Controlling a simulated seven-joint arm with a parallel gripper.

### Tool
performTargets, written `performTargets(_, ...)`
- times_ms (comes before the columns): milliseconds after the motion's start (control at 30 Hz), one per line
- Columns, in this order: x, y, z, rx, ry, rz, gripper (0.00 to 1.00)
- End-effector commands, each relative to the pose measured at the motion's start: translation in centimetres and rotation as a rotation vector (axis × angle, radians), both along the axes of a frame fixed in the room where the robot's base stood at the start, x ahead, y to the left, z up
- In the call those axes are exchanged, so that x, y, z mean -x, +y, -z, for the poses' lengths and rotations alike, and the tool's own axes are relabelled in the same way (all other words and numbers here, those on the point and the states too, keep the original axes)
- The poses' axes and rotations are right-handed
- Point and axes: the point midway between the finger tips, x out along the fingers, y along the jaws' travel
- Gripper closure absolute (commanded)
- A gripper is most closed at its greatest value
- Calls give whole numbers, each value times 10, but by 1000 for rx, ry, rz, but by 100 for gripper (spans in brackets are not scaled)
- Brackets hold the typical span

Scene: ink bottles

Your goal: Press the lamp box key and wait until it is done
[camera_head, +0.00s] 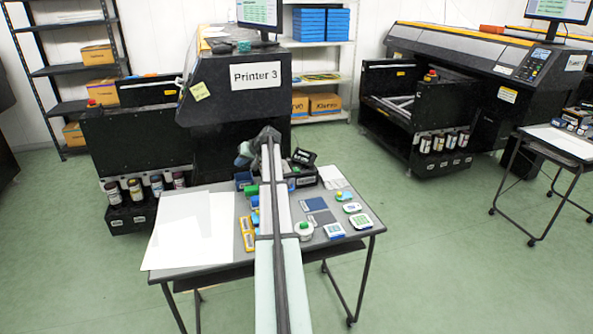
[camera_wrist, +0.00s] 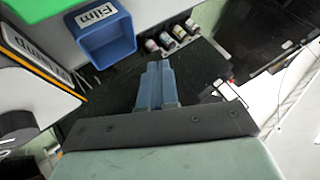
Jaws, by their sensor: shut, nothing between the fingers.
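My gripper (camera_wrist: 159,70) is shut and empty, its two blue-grey fingers together, pointing up the wrist view. A box with a label that seems to read "Lamp" (camera_wrist: 24,42) is cut off at the left of the wrist view, left of my fingers and apart from them. It has pale faces and an orange edge. I cannot make out its key. In the head view my arm covers much of the table (camera_head: 345,178), and the fingers and the lamp box cannot be told apart there.
A blue bin labelled "Film" (camera_wrist: 104,47) stands up and left of my fingers, with several small bottles (camera_wrist: 170,37) to its right. White sheets (camera_head: 192,230) lie on the table's left. Small pads and a green-topped round thing (camera_head: 304,229) lie right of my arm. Printer 3 (camera_head: 225,95) stands behind.

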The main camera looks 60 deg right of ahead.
Motion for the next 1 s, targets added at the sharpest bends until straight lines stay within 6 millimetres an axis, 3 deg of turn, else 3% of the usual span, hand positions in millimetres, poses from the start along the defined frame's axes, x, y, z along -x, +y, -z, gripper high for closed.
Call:
performTargets(100,36,-34,-15,1,3,43,100)
performTargets(300,95,-82,-37,-2,9,112,100)
performTargets(600,170,-130,-63,-6,17,191,100)
performTargets(800,192,-142,-70,-7,20,213,100)
performTargets(1000,196,-144,-71,-8,21,216,100)
